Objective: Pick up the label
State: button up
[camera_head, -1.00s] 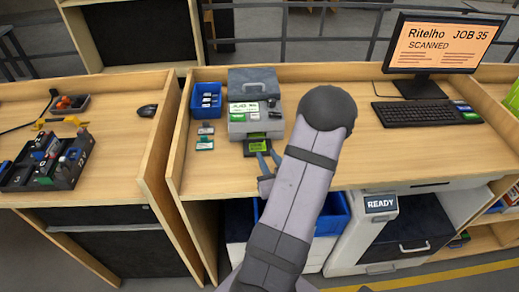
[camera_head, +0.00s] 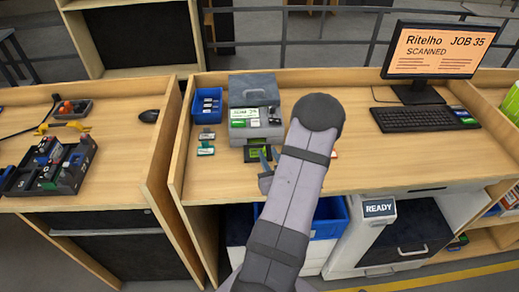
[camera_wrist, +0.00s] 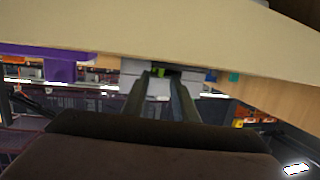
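A grey printer-like box (camera_head: 255,98) with a handle on its lid stands on the middle desk. Its front carries a white panel reading JOB 35 and a small green panel. A dark piece with a bright green patch (camera_head: 257,155) lies at its front foot; I cannot tell for sure that this is the label. My gripper (camera_head: 268,154) is just in front of the box, its two fingers apart at the green piece. In the wrist view the fingers (camera_wrist: 162,85) are also apart, with a green bit beyond them and nothing clearly held. My arm hides the desk to the right.
A blue bin (camera_head: 207,104) with small items stands left of the box, with small cards (camera_head: 206,142) before it. A wooden divider is further left. A keyboard (camera_head: 418,118) and a monitor (camera_head: 440,50) reading SCANNED are at right. Desk between box and keyboard is mostly clear.

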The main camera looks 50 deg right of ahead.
aim_at(265, 149)
jog(key=shift+p+x, duration=0.45)
jog(key=shift+x, duration=1.05)
jog(key=shift+c, duration=0.6)
grip_shut()
jog(key=shift+r, duration=0.25)
jog(key=shift+r+b, duration=0.85)
jog(key=shift+r, duration=3.95)
jog(key=s+d+m+g+h+b, duration=0.1)
jog(key=s+d+b, duration=0.1)
jog(key=d, duration=0.4)
jog(key=s+d+m+g+h+b, duration=0.1)
jog(key=s+d+b, duration=0.1)
jog(key=d+b, duration=0.2)
jog(key=s+d+m+h+b, duration=0.1)
jog(key=s+d+b, duration=0.1)
jog(key=d, duration=0.6)
jog(key=shift+d+f+g+b, duration=0.25)
jog(key=shift+f+g+b, duration=0.15)
jog(key=shift+b, duration=0.35)
jog(key=shift+s+d+r, duration=0.1)
jog(key=shift+s+d, duration=0.15)
jog(key=shift+d, duration=0.1)
